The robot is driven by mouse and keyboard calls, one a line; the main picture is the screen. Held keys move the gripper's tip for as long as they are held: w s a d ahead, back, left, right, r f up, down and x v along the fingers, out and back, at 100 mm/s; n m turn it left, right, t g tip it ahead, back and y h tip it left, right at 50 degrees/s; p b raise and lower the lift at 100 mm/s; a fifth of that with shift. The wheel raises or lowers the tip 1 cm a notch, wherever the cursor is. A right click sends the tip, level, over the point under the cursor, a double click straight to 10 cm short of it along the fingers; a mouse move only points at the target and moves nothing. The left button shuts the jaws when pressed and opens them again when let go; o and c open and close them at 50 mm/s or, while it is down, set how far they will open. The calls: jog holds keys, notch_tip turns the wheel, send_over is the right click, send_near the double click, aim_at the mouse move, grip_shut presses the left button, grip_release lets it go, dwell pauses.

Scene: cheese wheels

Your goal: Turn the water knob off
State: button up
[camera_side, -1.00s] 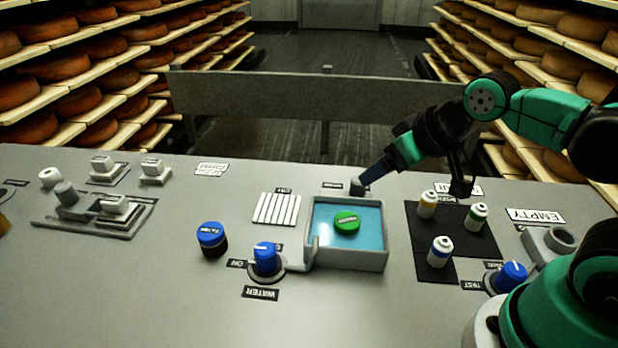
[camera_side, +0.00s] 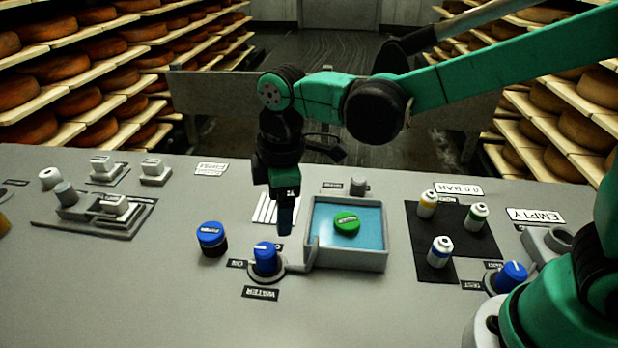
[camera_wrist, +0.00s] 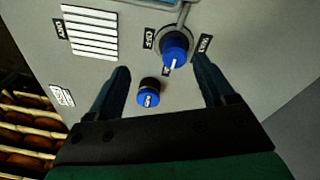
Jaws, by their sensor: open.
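The blue water knob (camera_side: 265,258) stands on the grey panel, left of the square basin, above the WATER label (camera_side: 261,293). In the wrist view the knob (camera_wrist: 174,49) shows a white pointer line and labels around it. My gripper (camera_side: 284,225) points down just behind and above the knob in the side view, apart from it. In the wrist view my gripper's two fingers (camera_wrist: 165,75) are spread wide and empty, with the water knob beyond them. A blue-capped round jar (camera_wrist: 149,92) shows between the fingers; it also stands left of the knob in the side view (camera_side: 211,237).
The water-filled basin (camera_side: 384,262) holds a green-capped round piece (camera_side: 346,222). A white striped pad (camera_side: 262,209) lies behind the knob. A dark mat (camera_side: 425,266) with small bottles and another blue knob (camera_side: 512,274) are at right. The front-left panel is clear.

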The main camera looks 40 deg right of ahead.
aim_at(265, 248)
jog(key=a+f+n+g, duration=0.1)
jog(key=a+f+n, duration=0.1)
jog(key=a, duration=0.1)
jog(key=shift+w+f+n, duration=0.1)
jog(key=shift+f+n, duration=0.2)
jog(key=shift+f, duration=2.75)
grip_shut()
